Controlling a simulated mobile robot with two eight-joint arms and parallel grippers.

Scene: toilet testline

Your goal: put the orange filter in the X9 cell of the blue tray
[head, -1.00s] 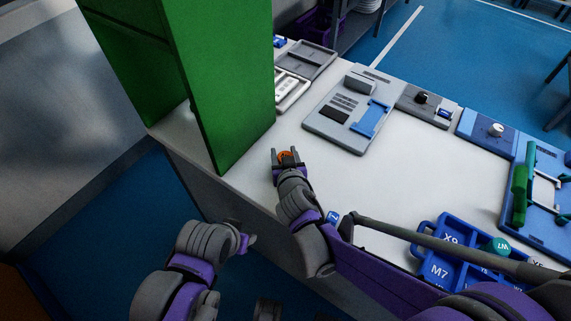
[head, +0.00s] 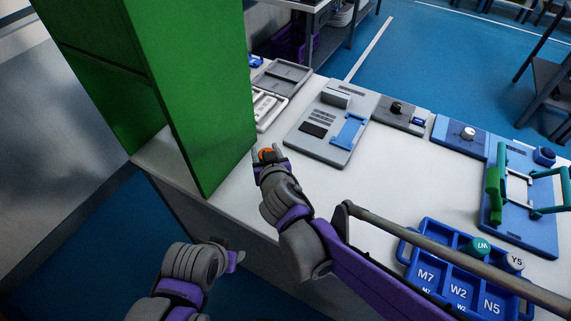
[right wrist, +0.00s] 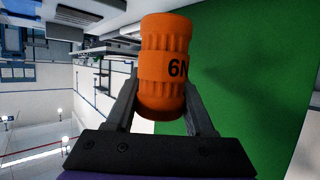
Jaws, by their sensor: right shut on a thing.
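My right gripper (head: 266,161) is shut on the orange filter (head: 267,153) over the left part of the white bench, close to the green panel. In the right wrist view the orange filter (right wrist: 162,66) is a ribbed cylinder with black lettering, partly readable as "6N", between the two fingers. The blue tray (head: 408,245) lies at the lower right of the head view, partly hidden by my right arm. Labels M7, W2 and N5 show on it; X9 is not visible now. My left gripper (head: 237,257) is at the lower left, off the bench; its jaws are unclear.
A tall green panel (head: 215,110) stands left of my right gripper. A grey device (head: 325,130) and blue fixtures (head: 460,136) line the back of the bench. A green cap (head: 479,246) and a white Y5 cap (head: 514,261) are in the tray. The bench middle is clear.

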